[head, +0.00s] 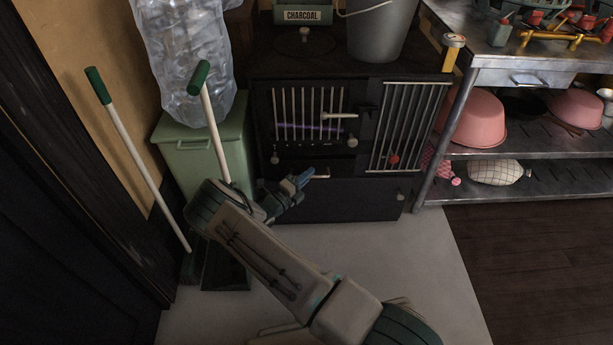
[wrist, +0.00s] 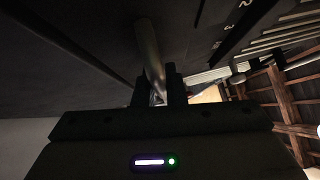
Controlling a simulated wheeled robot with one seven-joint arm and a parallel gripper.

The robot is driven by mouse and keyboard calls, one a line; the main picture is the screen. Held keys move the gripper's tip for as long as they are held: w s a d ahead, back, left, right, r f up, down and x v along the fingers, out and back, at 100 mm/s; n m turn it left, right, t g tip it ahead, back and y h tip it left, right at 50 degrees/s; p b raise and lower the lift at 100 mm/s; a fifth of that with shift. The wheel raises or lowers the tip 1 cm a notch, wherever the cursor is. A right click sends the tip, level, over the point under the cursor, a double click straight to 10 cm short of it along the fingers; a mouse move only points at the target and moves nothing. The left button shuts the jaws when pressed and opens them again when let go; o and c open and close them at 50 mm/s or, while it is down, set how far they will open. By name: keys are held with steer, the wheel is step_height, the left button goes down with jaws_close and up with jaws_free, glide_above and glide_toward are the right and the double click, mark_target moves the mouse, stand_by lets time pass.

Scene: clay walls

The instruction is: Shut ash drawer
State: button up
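The black stove (head: 340,200) stands at the centre of the head view, with barred doors above and a plain dark panel below. The ash drawer (head: 285,167) looks like the narrow dark front under the left barred door, with a pale bar handle (head: 320,177). How far it stands out is hard to tell. My gripper (head: 303,180) is at this handle, coming from the left. In the wrist view the handle bar (wrist: 149,50) runs down between my gripper's fingers (wrist: 160,92), which stand close on both sides of it. The contact itself is dark.
A metal shelf table (head: 530,180) with pink bowls stands at right. Pale floor (head: 410,255) before the stove is free.

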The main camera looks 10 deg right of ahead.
steer(key=shift+o, duration=0.8)
steer(key=shift+w+r, duration=0.25)
steer(key=shift+s+a, duration=0.1)
steer(key=p+v, duration=0.2)
steer(key=v, duration=0.5)
steer(key=shift+s+a, duration=0.15)
steer(key=shift+a, duration=0.05)
